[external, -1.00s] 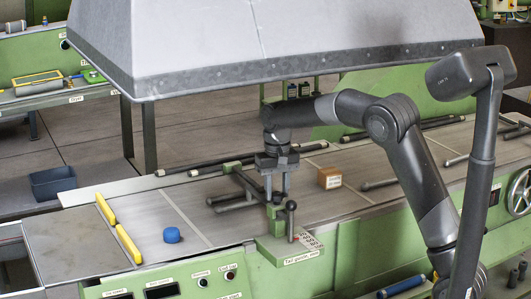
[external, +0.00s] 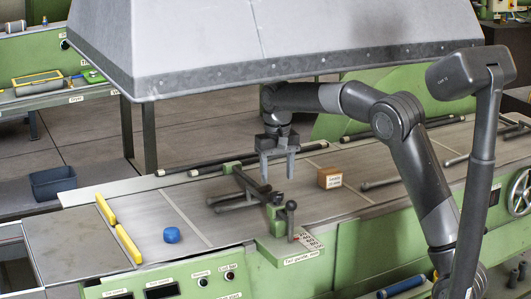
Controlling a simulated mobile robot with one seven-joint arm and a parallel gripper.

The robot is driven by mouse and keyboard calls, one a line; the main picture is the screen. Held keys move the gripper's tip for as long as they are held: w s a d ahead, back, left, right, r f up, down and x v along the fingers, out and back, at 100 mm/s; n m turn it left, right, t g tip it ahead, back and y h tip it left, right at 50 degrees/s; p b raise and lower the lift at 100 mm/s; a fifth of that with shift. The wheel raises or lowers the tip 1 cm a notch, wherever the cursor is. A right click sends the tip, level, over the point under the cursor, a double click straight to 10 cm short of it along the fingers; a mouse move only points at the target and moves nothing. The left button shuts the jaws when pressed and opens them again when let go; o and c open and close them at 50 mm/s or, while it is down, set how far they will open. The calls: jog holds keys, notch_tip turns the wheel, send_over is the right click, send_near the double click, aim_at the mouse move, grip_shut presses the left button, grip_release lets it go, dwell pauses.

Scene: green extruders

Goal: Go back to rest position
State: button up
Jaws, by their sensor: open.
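My gripper (external: 277,178) points down above the grey machine table, with its two fingers apart and nothing between them. It hangs in the air just behind and above the dark lever handle (external: 291,206) on the green tail guide block (external: 284,248). The fingers look clear of the handle. My arm arches from the lower right, under the grey hood, to the gripper.
The large grey hood (external: 270,45) hangs close above my arm. On the table are a small brown box (external: 329,178), a blue round piece (external: 172,235), yellow bars (external: 127,243) and several dark rods. A dark post with a head (external: 467,75) stands at right.

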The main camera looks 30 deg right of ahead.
jog(key=shift+r, duration=1.15)
jog(key=s+d+t, duration=0.2)
jog(key=s+d, duration=0.3)
jog(key=s, duration=0.6)
jog(key=s+d+t, duration=0.1)
jog(key=s+d, duration=0.4)
jog(key=s, duration=0.7)
jog(key=s+d+n+t, duration=0.1)
jog(key=s+d, duration=0.5)
jog(key=s, duration=0.6)
jog(key=shift+f+t, duration=0.4)
jog(key=shift+t, duration=0.4)
jog(key=shift+s, duration=0.1)
